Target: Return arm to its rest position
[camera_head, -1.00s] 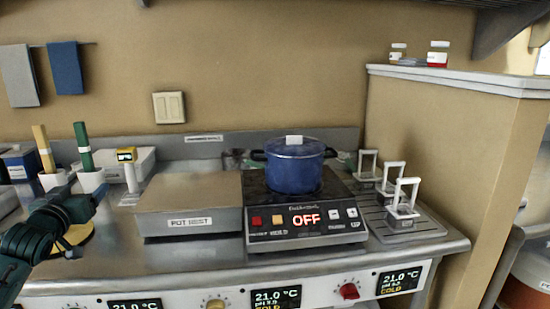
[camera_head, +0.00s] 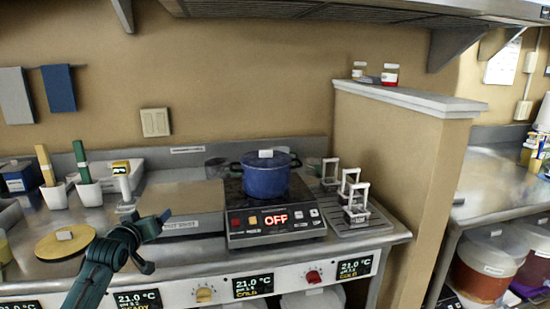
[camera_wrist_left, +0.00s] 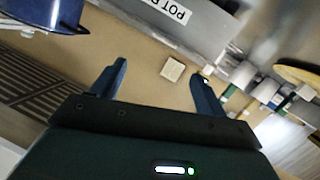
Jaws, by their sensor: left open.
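My left gripper (camera_head: 158,242) is at the lower left of the head view, in front of the counter's front edge and the pot rest. It is open. In the left wrist view its two blue fingers (camera_wrist_left: 160,70) stand apart with nothing between them. My right gripper is not in view. A blue pot (camera_head: 265,181) with a lid stands upright on the black cooktop (camera_head: 283,207), whose display reads OFF. Part of the pot also shows in the left wrist view (camera_wrist_left: 45,14).
The pot rest (camera_head: 180,200) is empty, left of the cooktop. A yellow round lid (camera_head: 62,243) lies on the counter at left. White-framed holders (camera_head: 354,196) stand on a drain tray right of the cooktop. A tan partition (camera_head: 400,160) rises beyond; another counter with buckets (camera_head: 490,268) is at right.

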